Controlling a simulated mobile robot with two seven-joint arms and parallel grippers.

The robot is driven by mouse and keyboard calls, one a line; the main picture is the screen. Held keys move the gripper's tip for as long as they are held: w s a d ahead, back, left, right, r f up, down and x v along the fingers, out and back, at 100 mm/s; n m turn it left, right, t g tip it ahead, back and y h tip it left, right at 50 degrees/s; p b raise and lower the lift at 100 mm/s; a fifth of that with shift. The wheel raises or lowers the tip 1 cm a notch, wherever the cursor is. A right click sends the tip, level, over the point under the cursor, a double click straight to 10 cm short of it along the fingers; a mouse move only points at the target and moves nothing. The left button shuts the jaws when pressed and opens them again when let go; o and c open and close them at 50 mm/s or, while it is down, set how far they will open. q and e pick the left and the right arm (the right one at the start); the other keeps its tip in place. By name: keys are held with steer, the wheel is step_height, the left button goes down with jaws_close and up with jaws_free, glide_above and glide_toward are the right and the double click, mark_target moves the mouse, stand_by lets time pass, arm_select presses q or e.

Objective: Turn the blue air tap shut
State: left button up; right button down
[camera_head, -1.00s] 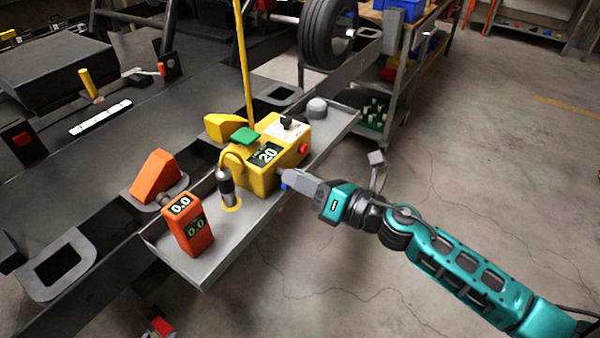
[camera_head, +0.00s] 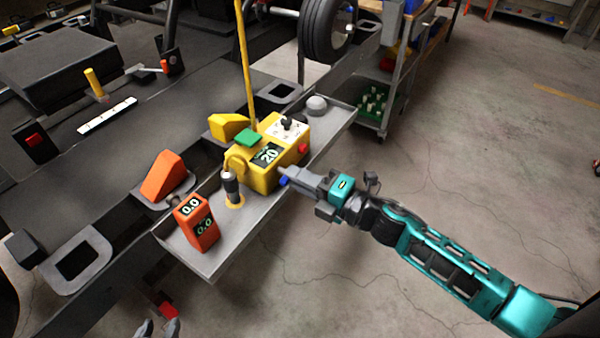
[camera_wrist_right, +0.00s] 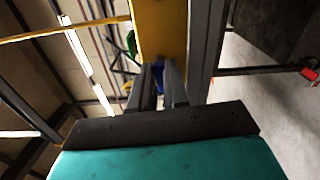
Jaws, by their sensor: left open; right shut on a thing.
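The blue air tap (camera_head: 284,181) is on the front of the yellow box (camera_head: 262,181), low and near its right end. My right gripper (camera_head: 287,175) reaches it from the right and is shut on it. The fingers hide most of the tap. In the right wrist view, the fingers (camera_wrist_right: 160,75) point at the yellow box, and a little blue of the tap shows between and beside their tips. My left gripper (camera_head: 158,328) shows only as grey fingertips at the bottom edge, apart and empty, well below the tray.
A yellow pole rises behind the box. The kart frame lies left. The floor (camera_head: 480,190) to the right is clear.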

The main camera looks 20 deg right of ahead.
steer(key=shift+m, duration=0.6)
steer(key=c, duration=1.1)
jaws_free()
steer(key=v, duration=1.3)
steer(key=shift+w, duration=0.1)
steer(key=s+a+f+m+g+h, duration=0.1)
steer(key=s+f+m+h, duration=0.1)
steer(key=m, duration=0.5)
steer(key=s+a+f+m+g+h, duration=0.1)
steer(key=a+f+m+h, duration=0.1)
steer(key=f+m+h, duration=0.2)
steer(key=s+a+f+m+g+h, duration=0.1)
steer(key=s+a+f+m+h, duration=0.1)
steer(key=f+m, duration=0.5)
steer(key=shift+s+f+m+h, duration=0.15)
steer(key=shift+m+h, duration=0.1)
steer(key=shift+m, duration=1)
steer(key=shift+s+m+h, duration=0.15)
steer(key=shift+m+h, duration=0.1)
steer(key=shift+m, duration=1)
